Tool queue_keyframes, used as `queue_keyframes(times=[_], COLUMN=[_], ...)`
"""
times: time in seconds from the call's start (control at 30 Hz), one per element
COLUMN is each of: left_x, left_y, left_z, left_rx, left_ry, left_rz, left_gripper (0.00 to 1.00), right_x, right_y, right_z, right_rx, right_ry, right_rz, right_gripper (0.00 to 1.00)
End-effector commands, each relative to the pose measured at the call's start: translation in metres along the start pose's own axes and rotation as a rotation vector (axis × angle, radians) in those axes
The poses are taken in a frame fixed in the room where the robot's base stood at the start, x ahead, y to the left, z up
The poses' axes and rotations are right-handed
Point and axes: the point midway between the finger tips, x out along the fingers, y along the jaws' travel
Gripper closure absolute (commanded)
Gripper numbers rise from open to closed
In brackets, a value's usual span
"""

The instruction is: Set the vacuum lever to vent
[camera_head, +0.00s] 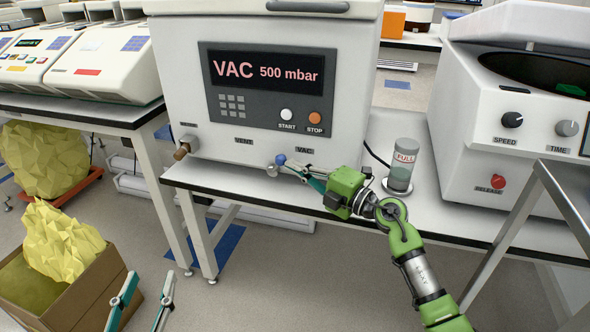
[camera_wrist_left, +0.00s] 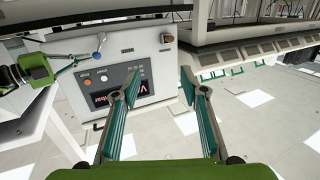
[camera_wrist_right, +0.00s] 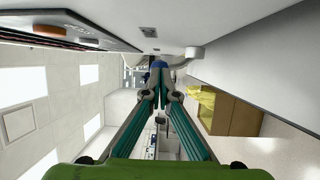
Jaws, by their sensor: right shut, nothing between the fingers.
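The white vacuum unit (camera_head: 180,80) stands on the bench, its display (camera_head: 265,72) reading "VAC 500 mbar". Its lever has a blue knob (camera_head: 280,159) on a metal valve body (camera_head: 271,170), low on the front between the VENT label (camera_head: 243,141) and the VAC label (camera_head: 304,151), nearer VAC. My right gripper (camera_head: 284,166) is shut and empty, its tips at the knob from the right. In the right wrist view the blue knob (camera_wrist_right: 160,63) sits just beyond the fingertips; contact is unclear. My left gripper (camera_head: 150,274) is open and empty, low, left and away from the unit.
A bottle marked FULL (camera_head: 401,165) stands on the bench right of the unit, close to my right arm. A centrifuge-like machine (camera_head: 465,130) is further right. A brown nozzle (camera_head: 183,151) sticks out at the unit's left. A cardboard box (camera_head: 80,310) stands below left.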

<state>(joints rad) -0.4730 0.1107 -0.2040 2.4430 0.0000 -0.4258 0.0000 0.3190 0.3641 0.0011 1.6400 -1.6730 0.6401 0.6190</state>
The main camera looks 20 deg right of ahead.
Motion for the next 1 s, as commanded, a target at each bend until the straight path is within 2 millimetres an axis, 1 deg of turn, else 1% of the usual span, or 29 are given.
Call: queue_keyframes(times=[0.2,0.57,0.77,0.9,1.0], left_x=[0.001,0.0,-0.004,-0.014,-0.018], left_y=[0.001,0.001,-0.004,-0.008,-0.009], left_z=[-0.005,-0.003,0.028,0.059,0.069], left_rx=[-0.001,0.0,0.002,0.003,0.003], left_ry=[0.023,0.004,-0.143,-0.29,-0.333], left_rz=[0.001,0.001,-0.009,-0.017,-0.019], left_gripper=[0.6,0.6,0.6,0.6,0.6], right_x=[0.003,0.003,0.004,0.006,0.006], right_y=[0.0,0.001,0.005,0.005,0.004], right_z=[0.0,0.0,-0.001,-0.001,-0.001], right_rx=[0.001,-0.001,-0.006,-0.011,-0.013], right_ry=[0.0,0.0,0.0,-0.001,-0.001], right_rz=[0.0,-0.003,-0.017,-0.032,-0.037], right_gripper=[1.0,1.0,1.0,1.0,1.0])
